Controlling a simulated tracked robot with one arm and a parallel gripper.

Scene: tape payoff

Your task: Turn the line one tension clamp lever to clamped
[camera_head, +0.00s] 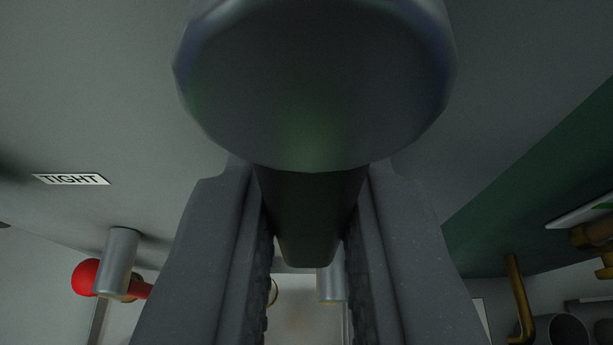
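My gripper (310,215) shows in the middle of the view, its two dark grey fingers standing apart with ribbed inner faces. A dark tapered bar (312,215) lies between the fingers; I cannot tell whether they press on it. A large grey rounded cylinder (318,85) fills the top middle and hides the bar's upper end and what lies behind. I cannot tell whether bar and cylinder belong to the line one clamp lever. At lower left, a red ball knob (86,277) on a red rod stands by a grey cylinder (118,262). A "TIGHT" label (70,179) is above it.
A grey panel (130,120) spans the upper left. A green surface (540,190) runs along the right, with brass pipework (518,300) at lower right. Another grey cylinder (331,285) shows low between the fingers.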

